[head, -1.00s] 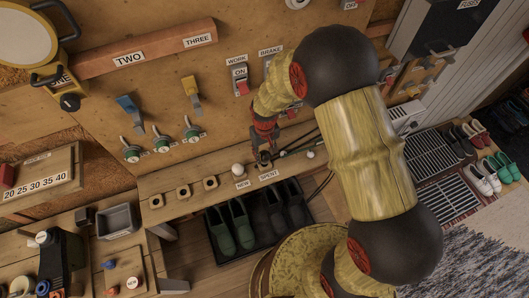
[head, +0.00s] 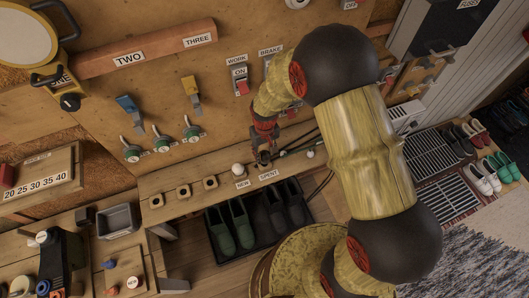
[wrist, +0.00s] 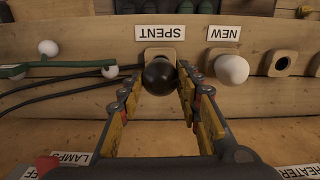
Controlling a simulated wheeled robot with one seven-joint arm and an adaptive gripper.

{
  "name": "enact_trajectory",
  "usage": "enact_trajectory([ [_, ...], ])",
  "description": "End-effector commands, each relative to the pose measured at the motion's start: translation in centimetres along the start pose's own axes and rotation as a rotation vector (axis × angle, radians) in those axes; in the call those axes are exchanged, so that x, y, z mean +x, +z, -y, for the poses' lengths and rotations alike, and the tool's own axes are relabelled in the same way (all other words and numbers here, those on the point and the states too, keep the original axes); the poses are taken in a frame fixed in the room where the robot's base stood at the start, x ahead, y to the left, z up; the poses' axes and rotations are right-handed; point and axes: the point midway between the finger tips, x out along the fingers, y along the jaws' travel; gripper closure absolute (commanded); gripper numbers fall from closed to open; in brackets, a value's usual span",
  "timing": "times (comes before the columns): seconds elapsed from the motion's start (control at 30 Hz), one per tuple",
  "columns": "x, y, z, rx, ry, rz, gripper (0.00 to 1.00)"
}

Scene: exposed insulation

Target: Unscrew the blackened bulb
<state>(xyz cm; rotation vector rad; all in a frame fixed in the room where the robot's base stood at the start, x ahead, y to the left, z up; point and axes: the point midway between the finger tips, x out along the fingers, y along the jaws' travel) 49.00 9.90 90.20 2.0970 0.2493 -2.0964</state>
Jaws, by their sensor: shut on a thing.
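The blackened bulb (wrist: 159,76) is a dark round globe in the wrist view, between the two fingers of my gripper (wrist: 161,84). My gripper is shut on it. It is at the square wooden holder (wrist: 160,53) by the SPENT label (wrist: 160,33); whether it is seated or just above the holder I cannot tell. In the head view my gripper (head: 264,157) is at the shelf just behind the SPENT label (head: 268,174), and the bulb is hard to make out there.
A white bulb (wrist: 231,69) stands right beside my gripper at the NEW label (wrist: 223,33). Empty holders (head: 183,191) line the shelf. A green strip (wrist: 67,66) with white bulbs and black cables lies on the other side. Shoes (head: 238,224) stand below the shelf.

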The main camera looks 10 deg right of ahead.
Motion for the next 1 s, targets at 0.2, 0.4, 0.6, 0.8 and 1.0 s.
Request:
enact_trajectory([
  [0.2, 0.0, 0.0, 0.0, 0.0, 0.0, 0.0, 0.73],
  [0.4, 0.0, 0.0, 0.0, 0.0, 0.0, 0.0, 0.73],
  [0.6, 0.4, 0.0, 0.0, 0.0, 0.0, 0.0, 0.73],
  [0.8, 0.9, 0.0, 0.0, 0.0, 0.0, 0.0, 0.73],
  [1.0, 1.3, 0.0, 0.0, 0.0, 0.0, 0.0, 0.73],
])
